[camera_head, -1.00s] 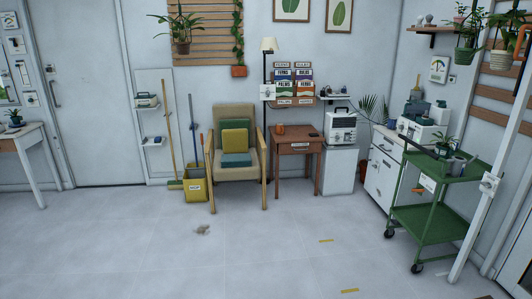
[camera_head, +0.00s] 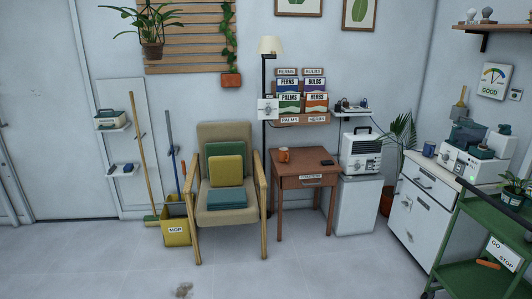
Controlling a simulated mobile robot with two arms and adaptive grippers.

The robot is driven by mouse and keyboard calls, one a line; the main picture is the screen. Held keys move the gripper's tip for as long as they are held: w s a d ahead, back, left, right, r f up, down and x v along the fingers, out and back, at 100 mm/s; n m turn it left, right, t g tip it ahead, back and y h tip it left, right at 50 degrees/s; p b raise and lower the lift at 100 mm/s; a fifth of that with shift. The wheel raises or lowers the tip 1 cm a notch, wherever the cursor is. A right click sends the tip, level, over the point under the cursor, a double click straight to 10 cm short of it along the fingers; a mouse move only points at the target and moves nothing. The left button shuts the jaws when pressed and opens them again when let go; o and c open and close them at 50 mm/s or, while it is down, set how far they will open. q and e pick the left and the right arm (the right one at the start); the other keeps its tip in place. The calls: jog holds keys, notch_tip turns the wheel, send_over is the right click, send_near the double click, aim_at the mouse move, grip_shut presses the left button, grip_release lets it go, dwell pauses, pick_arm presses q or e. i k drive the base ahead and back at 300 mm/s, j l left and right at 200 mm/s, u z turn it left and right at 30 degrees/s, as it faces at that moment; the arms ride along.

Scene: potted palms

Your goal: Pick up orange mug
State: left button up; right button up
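The orange mug (camera_head: 284,155) stands upright near the left side of the top of a small brown wooden side table (camera_head: 304,180). The table has a labelled drawer and a small dark object lies on its right side. The table stands against the back wall, between an armchair and a white cabinet. Neither of my grippers shows in the head view, so their state cannot be seen.
A tan armchair (camera_head: 228,205) with cushions stands left of the table. A yellow mop bucket (camera_head: 176,228) is further left. A white heater-like box (camera_head: 361,152) sits on a cabinet (camera_head: 358,204) at right. A green cart (camera_head: 488,245) is front right. Floor before the table is clear.

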aim_at(285, 156)
jog(key=i+z, duration=0.15)
jog(key=i, duration=0.3)
jog(key=i+j+z, duration=0.1)
jog(key=i, duration=0.4)
jog(key=i+j+z, duration=0.15)
jog(key=i, duration=0.3)
jog(key=i+j+z, duration=0.1)
jog(key=i, duration=0.35)
jog(key=j, duration=0.1)
